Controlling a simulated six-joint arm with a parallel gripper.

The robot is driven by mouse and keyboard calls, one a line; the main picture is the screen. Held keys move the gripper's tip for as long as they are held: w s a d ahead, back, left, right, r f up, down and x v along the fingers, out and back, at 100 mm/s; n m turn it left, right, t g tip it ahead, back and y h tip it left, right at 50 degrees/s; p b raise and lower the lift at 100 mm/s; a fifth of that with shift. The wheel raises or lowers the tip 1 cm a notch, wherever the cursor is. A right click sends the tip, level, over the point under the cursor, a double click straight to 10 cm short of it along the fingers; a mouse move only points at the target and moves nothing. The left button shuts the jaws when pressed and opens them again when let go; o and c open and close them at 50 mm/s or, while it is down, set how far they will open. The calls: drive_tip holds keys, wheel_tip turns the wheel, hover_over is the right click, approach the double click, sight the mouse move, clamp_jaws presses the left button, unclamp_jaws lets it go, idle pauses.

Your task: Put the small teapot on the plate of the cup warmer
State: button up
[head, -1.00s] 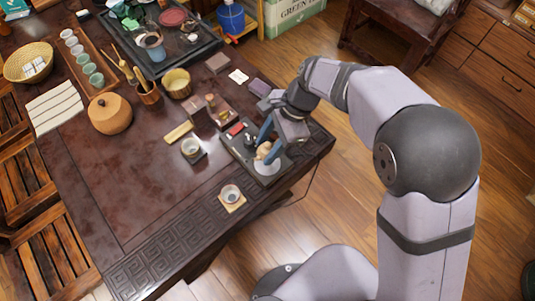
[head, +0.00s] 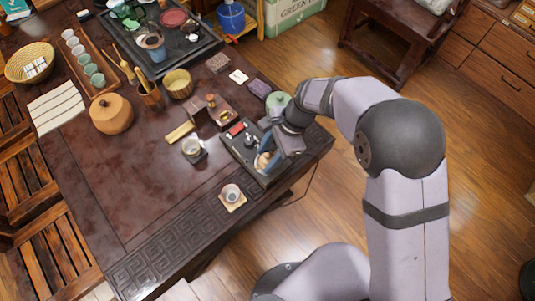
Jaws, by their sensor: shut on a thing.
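The small teapot (head: 262,159) is a small tan, rounded pot at the front end of the dark tray-like unit near the table's right edge. I cannot tell whether the teapot touches the plate. My wrist and the fingers hide part of the pot.
On the same dark unit lie a red item (head: 237,129) and a small black item. Cups stand nearby on a dark coaster (head: 194,148) and a tan coaster (head: 232,195). A green round thing (head: 277,102) stands behind my wrist. The table's front left is clear.

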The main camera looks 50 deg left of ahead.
drive_tip(key=shift+f, duration=0.15)
drive_tip(key=o, duration=1.1)
drive_tip(key=b+v, duration=0.2)
drive_tip(key=v, duration=1)
drive_tip(key=shift+r, duration=0.2)
